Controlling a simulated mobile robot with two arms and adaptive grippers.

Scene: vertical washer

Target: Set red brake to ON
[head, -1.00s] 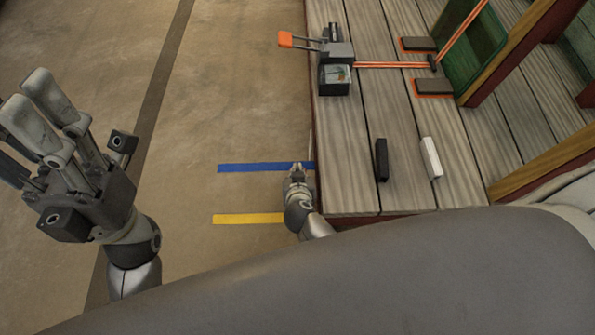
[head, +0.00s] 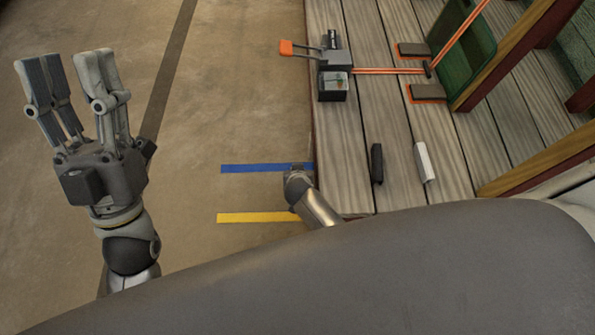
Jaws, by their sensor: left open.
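An orange-red paddle on two grey rods (head: 286,47) sticks out to the left of a dark box-like mechanism (head: 334,82) at the deck's left edge. It looks like the brake lever; no ON marking is readable. My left gripper (head: 66,62) is at the far left, open and empty, with its fingers pointing up the picture, well apart from the paddle. My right gripper (head: 297,169) is small and partly hidden by its own arm, near the deck edge and the blue strip, below the mechanism. Its fingers cannot be made out.
Orange rods (head: 390,71) run right from the mechanism across the wooden deck (head: 345,150) to a green panel (head: 462,50). A black block (head: 377,163) and a white block (head: 423,163) lie on the deck. Blue (head: 255,168) and yellow (head: 250,217) strips mark the open floor.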

